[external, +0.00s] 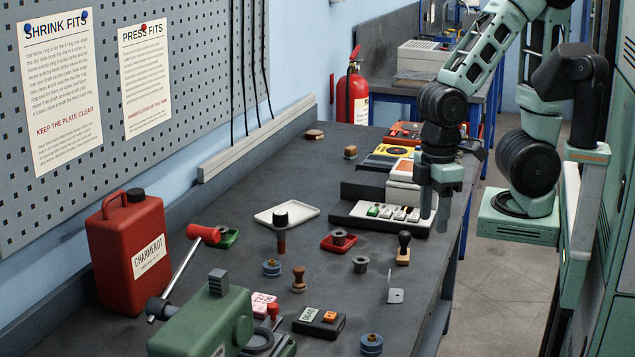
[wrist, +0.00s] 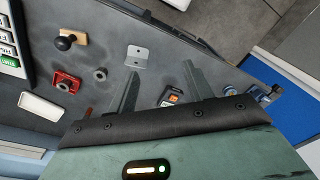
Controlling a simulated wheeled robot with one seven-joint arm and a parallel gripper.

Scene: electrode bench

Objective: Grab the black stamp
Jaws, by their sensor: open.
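The black stamp (external: 404,240) stands upright on the bench, with a black knob handle and a light wooden base. In the wrist view the stamp (wrist: 66,42) is at the upper left, outside the span of the fingers. My gripper (external: 434,208) hangs over the bench's right side, above and behind the stamp in the external view. Its fingers also show in the wrist view (wrist: 162,70), spread apart with nothing between them. The stamp is not touched and shows fully in the external view.
A brown stamp-like piece (external: 298,279) and a black box (external: 318,325) are nearer the front. The bench's right edge is close.

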